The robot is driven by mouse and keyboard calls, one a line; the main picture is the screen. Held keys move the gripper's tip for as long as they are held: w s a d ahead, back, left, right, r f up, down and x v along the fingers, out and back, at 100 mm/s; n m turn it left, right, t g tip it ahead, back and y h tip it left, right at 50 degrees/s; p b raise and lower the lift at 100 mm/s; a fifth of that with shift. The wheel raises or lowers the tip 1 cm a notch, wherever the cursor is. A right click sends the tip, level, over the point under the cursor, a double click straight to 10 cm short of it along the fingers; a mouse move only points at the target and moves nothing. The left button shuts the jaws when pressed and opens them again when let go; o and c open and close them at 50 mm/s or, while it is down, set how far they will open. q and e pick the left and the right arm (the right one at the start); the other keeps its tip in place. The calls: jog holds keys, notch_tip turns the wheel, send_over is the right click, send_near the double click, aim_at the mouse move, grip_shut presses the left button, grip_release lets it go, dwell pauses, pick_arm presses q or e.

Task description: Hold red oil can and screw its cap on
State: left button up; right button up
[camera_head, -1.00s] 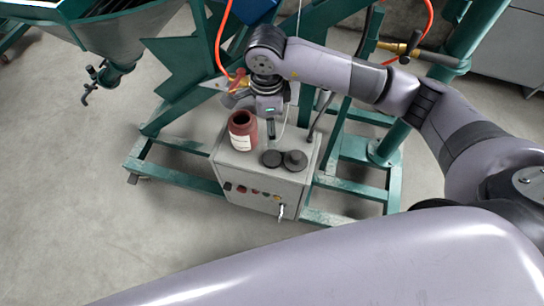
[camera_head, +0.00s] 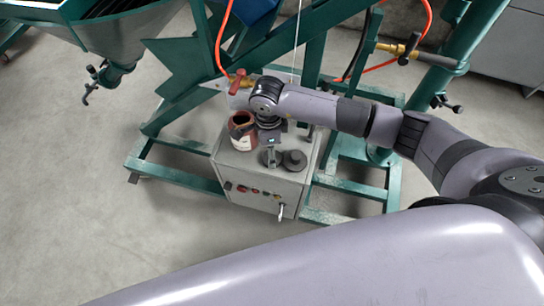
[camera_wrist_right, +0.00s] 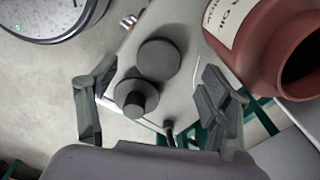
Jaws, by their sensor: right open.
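The red oil can (camera_head: 241,137) stands upright and uncapped on the grey control box, left of my right gripper (camera_head: 271,156). In the wrist view the can (camera_wrist_right: 262,42) is at upper right, its dark mouth open and a white label on its side. A knobbed black cap (camera_head: 294,160) and a flat black disc (camera_head: 267,160) lie on the box. In the wrist view the knobbed cap (camera_wrist_right: 133,100) and the disc (camera_wrist_right: 158,57) lie below and between the spread fingers. The gripper is open and empty, above the box. My left gripper is not visible.
The grey control box (camera_head: 258,192) has buttons and a tap-like handle on its front. The green steel frame (camera_head: 165,178) surrounds it. A red-handled brass valve (camera_head: 240,80) is behind the can. The floor at left is clear.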

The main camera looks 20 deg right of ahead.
jog(key=f, duration=0.2)
jog(key=d+f, duration=0.1)
jog(key=f, duration=0.1)
jog(key=shift+f+p, duration=0.2)
jog(key=shift+p, duration=0.1)
jog(key=shift+f, duration=0.4)
jog(key=shift+c, duration=0.5)
jog(key=c, duration=0.7)
jog(key=shift+r, duration=0.1)
jog(key=shift+c, duration=0.2)
notch_tip(320, 180, up, 20)
jog(key=shift+b, duration=0.3)
